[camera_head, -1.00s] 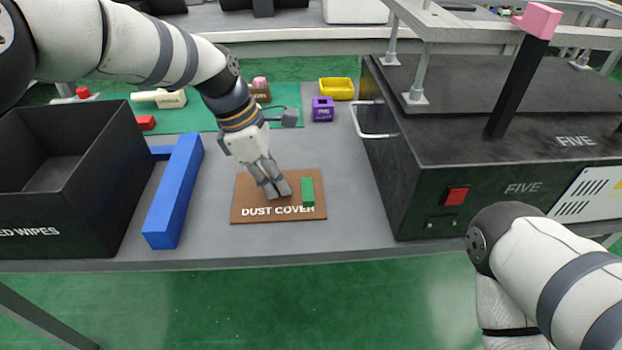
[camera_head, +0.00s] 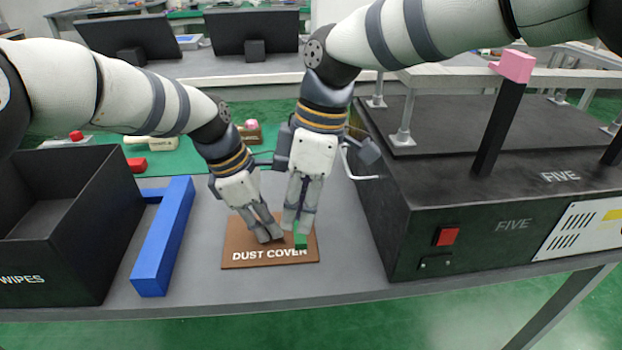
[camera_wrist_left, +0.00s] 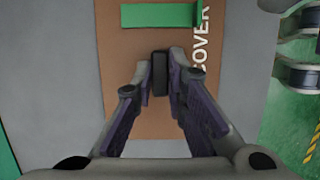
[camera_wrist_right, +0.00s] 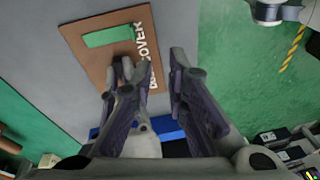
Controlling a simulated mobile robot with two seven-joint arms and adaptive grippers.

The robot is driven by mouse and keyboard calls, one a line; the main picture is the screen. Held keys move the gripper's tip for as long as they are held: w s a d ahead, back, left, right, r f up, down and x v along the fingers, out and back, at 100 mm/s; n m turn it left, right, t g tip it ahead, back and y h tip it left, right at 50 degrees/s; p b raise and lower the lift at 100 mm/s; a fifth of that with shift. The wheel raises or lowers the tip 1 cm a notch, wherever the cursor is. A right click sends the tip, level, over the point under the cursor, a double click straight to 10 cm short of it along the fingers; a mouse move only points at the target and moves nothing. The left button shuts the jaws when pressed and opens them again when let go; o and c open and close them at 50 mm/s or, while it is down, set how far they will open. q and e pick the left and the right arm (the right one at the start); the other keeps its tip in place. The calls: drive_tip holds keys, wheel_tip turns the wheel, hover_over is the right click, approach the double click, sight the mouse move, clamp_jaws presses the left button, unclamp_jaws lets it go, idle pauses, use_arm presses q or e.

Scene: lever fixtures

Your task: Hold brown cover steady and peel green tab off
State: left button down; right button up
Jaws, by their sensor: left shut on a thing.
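The brown cover (camera_head: 240,262), lettered "DUST COVER", lies flat on the grey table. It also shows in the left wrist view (camera_wrist_left: 125,60). The green tab (camera_head: 300,243) stands on its right part in the head view; the left wrist view shows it as a green strip (camera_wrist_left: 160,15). My left gripper (camera_head: 270,235) is shut on a small dark knob (camera_wrist_left: 160,75) on the cover, left of the tab. My right gripper (camera_head: 296,224) is just behind and above the tab, partly hiding it. Its fingers (camera_wrist_right: 160,68) are apart with nothing between them; contact with the tab cannot be told.
A blue bar (camera_head: 165,240) and a black open box (camera_head: 75,260) stand left of the cover. A black machine (camera_head: 410,235) with a red switch (camera_head: 447,236) stands right. The table's front edge runs close before the cover. Small items lie on a green mat behind.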

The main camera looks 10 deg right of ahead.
sight(301, 243)
wheel_tip(301, 243, up, 3)
drive_tip(key=w+d+n+t+h, duration=0.1)
drive_tip(key=w+d+n, duration=0.1)
drive_tip(key=f, duration=0.4)
drive_tip(key=a+f, duration=0.1)
drive_tip(key=f, duration=0.6)
drive_tip(key=shift+w+a+f, duration=0.2)
drive_tip(key=shift+f, duration=0.1)
clamp_jaws()
drive_tip(key=shift+r, duration=0.7)
drive_tip(key=shift+r, duration=1.95)
use_arm(q)
drive_tip(key=c, duration=1.5)
unclamp_jaws()
drive_tip(key=shift+c, duration=0.2)
